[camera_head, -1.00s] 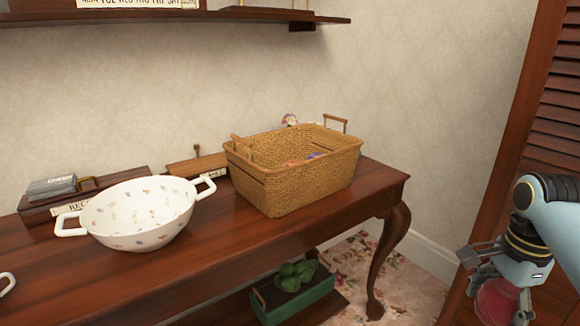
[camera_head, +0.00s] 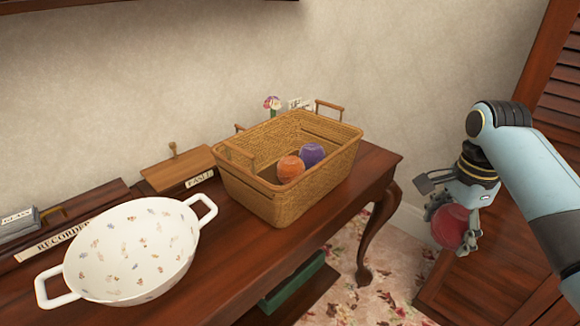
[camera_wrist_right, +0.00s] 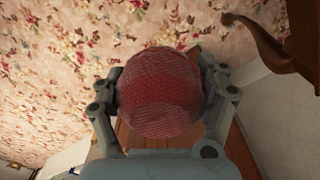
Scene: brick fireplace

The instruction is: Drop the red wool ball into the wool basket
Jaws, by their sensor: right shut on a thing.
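The red wool ball (camera_head: 452,226) is held between the fingers of my right gripper (camera_head: 455,222), to the right of the table and clear of it. In the right wrist view the red ball (camera_wrist_right: 160,92) sits between both fingers of the right gripper (camera_wrist_right: 162,100), which are shut on it. The wicker wool basket (camera_head: 262,204) stands on the table, left of the gripper and apart from it. An orange ball and a purple ball lie inside the basket. My left gripper does not show.
A white patterned two-handled bowl (camera_head: 135,250) stands on the wooden table (camera_head: 215,285) left of the basket. A wooden box labelled EASEL (camera_head: 180,170) and a flower (camera_head: 272,103) are behind. A louvred door (camera_head: 545,90) is at the right. Air between gripper and basket is clear.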

